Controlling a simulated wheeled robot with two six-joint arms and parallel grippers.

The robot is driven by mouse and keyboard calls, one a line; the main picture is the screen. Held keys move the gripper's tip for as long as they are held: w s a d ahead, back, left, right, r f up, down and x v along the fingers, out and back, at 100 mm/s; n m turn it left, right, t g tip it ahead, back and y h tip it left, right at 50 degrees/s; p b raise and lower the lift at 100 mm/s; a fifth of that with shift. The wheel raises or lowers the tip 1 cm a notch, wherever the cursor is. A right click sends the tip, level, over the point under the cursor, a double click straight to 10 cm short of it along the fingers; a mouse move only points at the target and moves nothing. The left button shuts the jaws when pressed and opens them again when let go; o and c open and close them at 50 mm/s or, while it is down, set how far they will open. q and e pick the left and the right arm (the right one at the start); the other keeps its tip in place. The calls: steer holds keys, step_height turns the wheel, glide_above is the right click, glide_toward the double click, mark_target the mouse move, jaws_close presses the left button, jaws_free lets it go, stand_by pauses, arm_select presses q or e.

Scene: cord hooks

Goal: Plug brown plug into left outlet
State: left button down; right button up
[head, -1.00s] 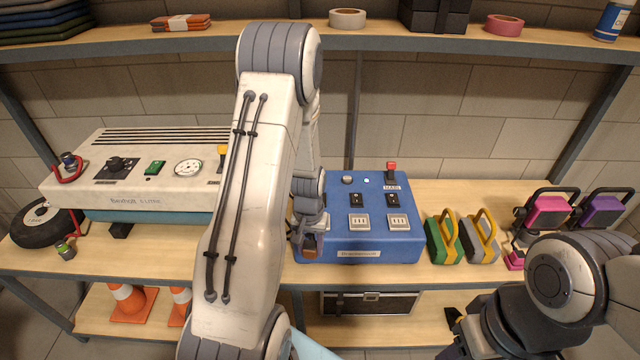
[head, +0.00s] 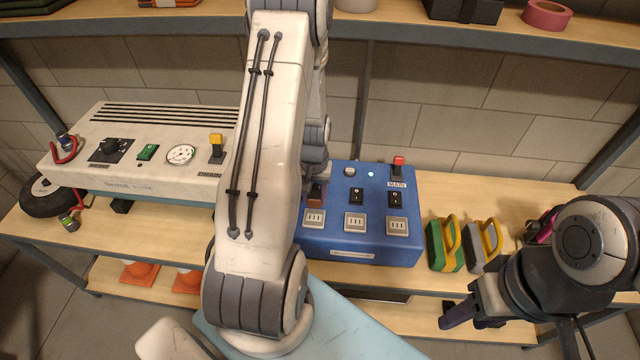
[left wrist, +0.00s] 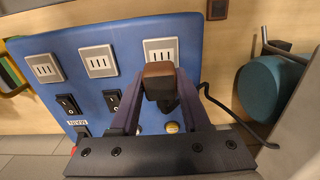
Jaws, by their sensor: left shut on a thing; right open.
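The blue power box (head: 345,246) stands on the bench with a row of three pale outlets. The left outlet (head: 313,218) is uncovered in the head view; in the left wrist view this outlet (left wrist: 160,46) is at the right of the row. My left gripper (head: 315,172) is shut on the brown plug (head: 315,195), just behind the left outlet, apart from its face. In the left wrist view the plug (left wrist: 158,78) sits between the fingertips beside the outlet, partly overlapping its edge. Its prongs are hidden. My right gripper (head: 459,314) is open, low at the right.
Rocker switches (head: 356,196) and a red main switch (head: 398,165) stand behind the outlets. A dark cord (left wrist: 228,108) runs off the plug's side. A cream compressor (head: 150,180) is left; green (head: 443,246) and grey (head: 483,250) yellow-handled blocks are right.

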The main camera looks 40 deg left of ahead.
mark_target(314, 218)
arm_select(q)
steer(key=shift+w+d, duration=0.1)
steer(key=shift+a, duration=0.3)
step_height(314, 218, down, 6)
steer(key=b, duration=0.4)
steer(key=shift+r+b, duration=0.2)
steer(key=shift+b, duration=0.15)
steer(key=shift+f, duration=0.1)
arm_select(e)
steer(key=f, duration=0.5)
steer(key=shift+d, duration=0.25)
arm_select(q)
steer(key=shift+s, duration=0.25)
arm_select(e)
steer(key=shift+r, duration=0.3)
stand_by(0.5)
arm_select(q)
steer(key=shift+f+b, duration=0.35)
steer(key=shift+f, duration=0.25)
arm_select(e)
steer(key=shift+f, duration=0.5)
arm_select(q)
steer(key=shift+c, duration=1.4)
jaws_free()
